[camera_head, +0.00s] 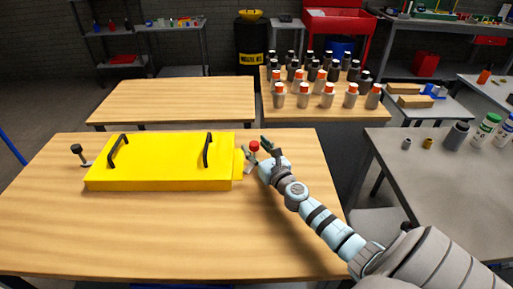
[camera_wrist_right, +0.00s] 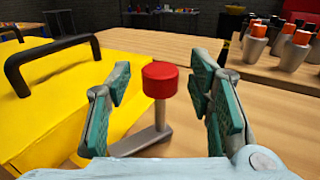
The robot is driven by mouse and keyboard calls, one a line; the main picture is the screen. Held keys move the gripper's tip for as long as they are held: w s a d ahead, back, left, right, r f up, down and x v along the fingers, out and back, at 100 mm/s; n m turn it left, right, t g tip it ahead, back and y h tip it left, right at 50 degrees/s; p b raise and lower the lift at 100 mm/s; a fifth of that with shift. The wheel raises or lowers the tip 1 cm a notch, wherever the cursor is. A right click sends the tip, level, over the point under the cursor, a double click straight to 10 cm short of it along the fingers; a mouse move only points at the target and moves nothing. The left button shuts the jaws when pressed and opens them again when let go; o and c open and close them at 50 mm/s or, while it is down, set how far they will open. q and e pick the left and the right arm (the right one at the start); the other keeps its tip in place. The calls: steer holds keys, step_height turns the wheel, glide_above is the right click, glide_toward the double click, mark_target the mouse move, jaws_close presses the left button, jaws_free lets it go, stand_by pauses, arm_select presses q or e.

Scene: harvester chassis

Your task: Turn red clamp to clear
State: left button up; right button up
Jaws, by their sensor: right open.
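The red clamp (camera_head: 254,146) stands at the right end of the yellow box (camera_head: 165,178) on the wooden table. In the right wrist view the clamp shows as a red knob (camera_wrist_right: 159,80) on a grey post, with a flat grey arm (camera_wrist_right: 140,142) at its foot. The arm points toward the yellow box. My right gripper (camera_head: 258,150) is open at the clamp. Its two green-padded fingers (camera_wrist_right: 159,95) stand either side of the red knob in the picture, with gaps showing on both sides. My left gripper is not in view.
A black-knobbed clamp (camera_head: 77,150) stands at the box's left end. Two black handles (camera_head: 207,150) rise from the box. The front of the wooden table (camera_head: 160,240) is clear. Behind, a second table holds several orange-capped and dark bottles (camera_head: 327,95). A grey table (camera_head: 450,180) stands at the right.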

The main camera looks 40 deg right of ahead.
jaws_close()
steer(key=shift+d+f+n+y+b, duration=0.15)
steer(key=shift+n+y+b, duration=0.45)
steer(key=shift+y+b, duration=0.4)
steer(key=n+y+b, duration=0.1)
steer(key=y+b, duration=0.1)
steer(key=b, duration=0.2)
steer(key=n+y+b, duration=0.2)
steer(key=b, duration=0.2)
steer(key=n+y+b, duration=0.1)
steer(key=y+b, duration=0.2)
steer(key=b, duration=0.1)
steer(key=shift+d+n, duration=0.25)
steer(key=shift+n, duration=0.05)
steer(key=shift+g+b, duration=0.3)
steer(key=shift+b, duration=0.2)
steer(key=shift+y, duration=0.3)
